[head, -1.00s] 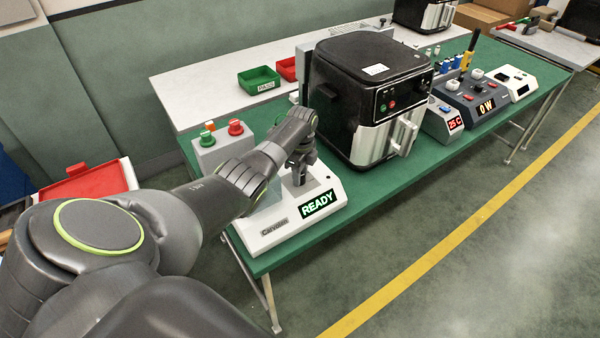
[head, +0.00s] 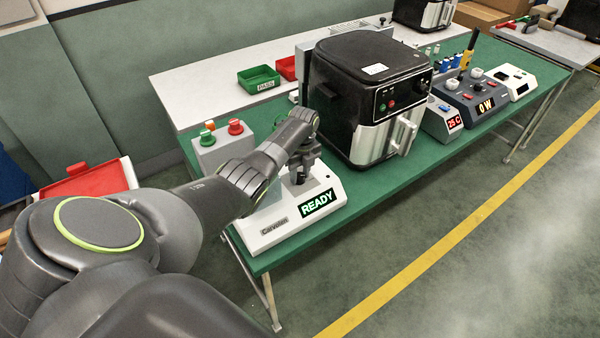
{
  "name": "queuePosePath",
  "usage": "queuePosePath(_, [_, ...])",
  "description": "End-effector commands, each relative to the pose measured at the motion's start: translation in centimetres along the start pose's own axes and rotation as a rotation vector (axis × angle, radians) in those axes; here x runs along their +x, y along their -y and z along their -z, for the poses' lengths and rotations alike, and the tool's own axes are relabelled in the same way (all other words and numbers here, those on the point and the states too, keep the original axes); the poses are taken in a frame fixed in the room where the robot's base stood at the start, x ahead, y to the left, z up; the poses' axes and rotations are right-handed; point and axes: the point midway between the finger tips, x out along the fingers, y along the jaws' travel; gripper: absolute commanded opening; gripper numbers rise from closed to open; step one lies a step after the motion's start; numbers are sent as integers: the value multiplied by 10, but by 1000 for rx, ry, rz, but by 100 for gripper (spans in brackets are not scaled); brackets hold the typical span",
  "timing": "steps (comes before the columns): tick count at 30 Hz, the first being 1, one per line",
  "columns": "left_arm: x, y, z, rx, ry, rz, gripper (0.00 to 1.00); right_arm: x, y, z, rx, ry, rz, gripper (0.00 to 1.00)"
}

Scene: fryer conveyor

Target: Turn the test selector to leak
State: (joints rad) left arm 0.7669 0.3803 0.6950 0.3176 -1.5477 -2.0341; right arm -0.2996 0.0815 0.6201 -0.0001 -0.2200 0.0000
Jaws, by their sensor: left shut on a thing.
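A white test unit labelled Carveson (head: 272,230) sits at the near end of the green bench. Its lit display reads READY (head: 318,202). My left arm reaches in from the left, and my left gripper (head: 299,178) points down onto the top of this unit, behind the display. The gripper is shut on the test selector, which is mostly hidden by the fingers and wrist. Which way the selector points cannot be seen. My right gripper is not in view.
A black and silver air fryer (head: 365,95) stands close to the right of my gripper. A grey box with red and green buttons (head: 222,143) is behind my forearm. Several instrument boxes (head: 470,100) stand farther right. A green PASS bin (head: 259,79) is on the back table.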

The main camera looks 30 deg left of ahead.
Motion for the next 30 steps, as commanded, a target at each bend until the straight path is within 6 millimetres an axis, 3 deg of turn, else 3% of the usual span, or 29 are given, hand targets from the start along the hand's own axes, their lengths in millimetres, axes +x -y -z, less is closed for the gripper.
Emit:
queuePosePath(8, [-3, 2, -1, 3, 4, 6, 11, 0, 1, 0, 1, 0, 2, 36])
queuePosePath(9, [-3, 2, -1, 3, 4, 5, 37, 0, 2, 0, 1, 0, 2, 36])
queuePosePath(13, [-2, 1, -1, 2, 3, 4, 54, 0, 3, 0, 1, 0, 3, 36])
queuePosePath(23, [-2, 1, 0, 1, 1, 2, 55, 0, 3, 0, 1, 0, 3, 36])
queuePosePath(30, [-28, 1, 0, 2, 3, 6, 55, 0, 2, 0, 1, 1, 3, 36])
